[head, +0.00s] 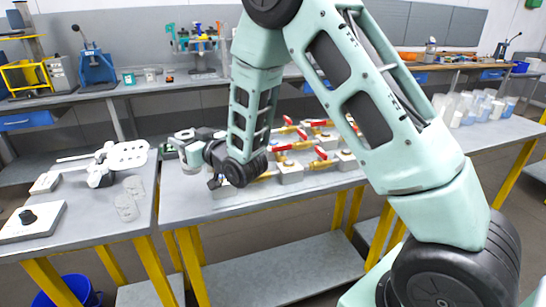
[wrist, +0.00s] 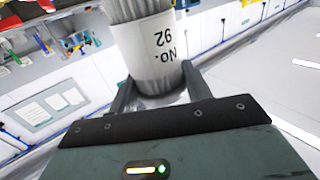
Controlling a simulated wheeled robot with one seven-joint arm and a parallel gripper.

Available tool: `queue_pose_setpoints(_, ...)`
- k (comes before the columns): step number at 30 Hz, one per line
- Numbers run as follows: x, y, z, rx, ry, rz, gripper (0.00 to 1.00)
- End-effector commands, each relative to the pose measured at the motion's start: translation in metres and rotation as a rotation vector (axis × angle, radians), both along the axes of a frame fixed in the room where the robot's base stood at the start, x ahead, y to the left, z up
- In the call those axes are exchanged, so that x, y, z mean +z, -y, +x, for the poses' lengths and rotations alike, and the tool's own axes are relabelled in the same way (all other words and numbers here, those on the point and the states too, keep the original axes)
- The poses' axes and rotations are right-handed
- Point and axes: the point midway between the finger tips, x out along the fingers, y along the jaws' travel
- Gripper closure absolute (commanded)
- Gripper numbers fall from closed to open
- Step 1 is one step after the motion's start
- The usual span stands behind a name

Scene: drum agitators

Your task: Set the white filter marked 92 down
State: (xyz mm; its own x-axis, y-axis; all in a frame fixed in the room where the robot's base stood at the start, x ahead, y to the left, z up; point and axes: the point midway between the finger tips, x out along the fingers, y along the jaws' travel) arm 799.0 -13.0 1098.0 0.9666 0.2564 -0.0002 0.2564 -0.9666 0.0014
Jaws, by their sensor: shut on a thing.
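The white filter marked No. 92 (wrist: 152,45) sits between the two dark fingers of my gripper (wrist: 158,88) in the wrist view. Its label reads upside down there, and its ribbed part points to the top of the picture. My gripper is shut on it. In the head view my gripper (head: 197,148) is small, at the left end of the middle table (head: 205,208). The pale filter (head: 188,157) shows at its far-left side, partly hidden by the gripper. I cannot tell whether the filter touches the table.
Several brass valves with red handles (head: 290,170) stand right of my gripper. Clear and white containers (head: 470,108) stand at the right. The middle table's front-left strip is bare.

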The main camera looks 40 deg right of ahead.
Motion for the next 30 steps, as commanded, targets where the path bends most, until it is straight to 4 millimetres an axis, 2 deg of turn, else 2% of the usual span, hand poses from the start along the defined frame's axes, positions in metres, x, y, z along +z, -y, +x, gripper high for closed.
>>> queue_pose_setpoints(6, -0.002, -0.005, 0.001, 0.012, -0.004, -0.002, 0.74)
queue_pose_setpoints(15, -0.047, -0.005, 0.000, 0.011, -0.005, -0.002, 0.74)
queue_pose_setpoints(20, -0.058, -0.005, 0.001, 0.011, -0.002, -0.001, 0.74)
queue_pose_setpoints(30, -0.096, -0.005, 0.001, 0.010, -0.002, -0.001, 0.74)
